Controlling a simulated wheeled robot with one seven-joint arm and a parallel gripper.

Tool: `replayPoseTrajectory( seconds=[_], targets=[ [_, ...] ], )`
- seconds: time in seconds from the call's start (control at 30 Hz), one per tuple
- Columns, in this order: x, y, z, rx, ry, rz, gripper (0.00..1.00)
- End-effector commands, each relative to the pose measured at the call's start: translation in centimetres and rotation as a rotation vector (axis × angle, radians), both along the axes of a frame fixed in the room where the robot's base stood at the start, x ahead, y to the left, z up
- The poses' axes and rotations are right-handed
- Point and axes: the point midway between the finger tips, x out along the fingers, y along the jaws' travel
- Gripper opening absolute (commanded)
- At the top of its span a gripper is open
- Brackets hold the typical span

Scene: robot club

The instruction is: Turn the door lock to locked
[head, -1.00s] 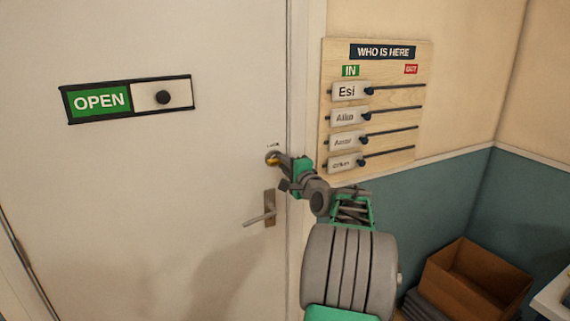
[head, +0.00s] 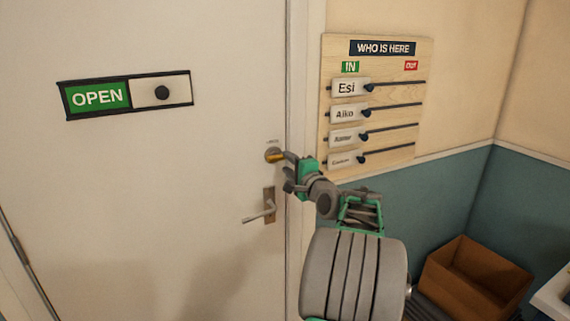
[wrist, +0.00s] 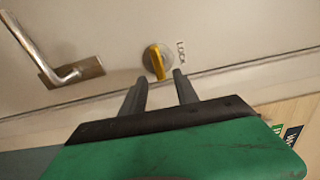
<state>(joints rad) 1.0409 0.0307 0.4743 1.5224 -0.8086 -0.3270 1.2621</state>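The door lock (head: 274,156) is a round grey plate with a yellow thumb turn, high on the door (head: 180,200) near its right edge. It also shows in the wrist view (wrist: 157,62), beside a small "LOCK" label. The yellow bar lies about level, across the door edge's direction. My gripper (head: 288,171) is just right of the lock in the head view. In the wrist view my gripper (wrist: 160,77) is open, its two fingers apart and empty.
A lever handle (head: 268,210) sits below the lock. An "OPEN" slider sign (head: 97,97) is on the door. A wooden name board (head: 395,100) hangs on the wall to the right. A cardboard box (head: 465,280) stands at lower right.

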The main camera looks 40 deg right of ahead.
Motion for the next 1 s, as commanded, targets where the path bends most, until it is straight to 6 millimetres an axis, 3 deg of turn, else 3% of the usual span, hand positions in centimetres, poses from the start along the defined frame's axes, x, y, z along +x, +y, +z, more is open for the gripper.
replayPoseTrajectory(
  seconds=[0.1, 0.27, 0.67, 0.77, 0.87, 1.0],
  targets=[
    [-2.6, 0.6, -0.2, -0.002, -0.001, -0.003, 0.36],
    [-4.4, 1.2, -0.1, 0.000, 0.000, -0.001, 0.36],
    [-4.6, 1.4, -0.1, -0.001, 0.001, 0.001, 0.36],
    [-4.6, 1.4, -0.1, -0.074, 0.026, 0.002, 0.36],
    [-4.6, 2.0, -3.4, -0.259, 0.210, 0.050, 0.36],
    [-8.4, 1.9, -14.6, -0.437, 0.645, 0.160, 0.36]
  ],
)
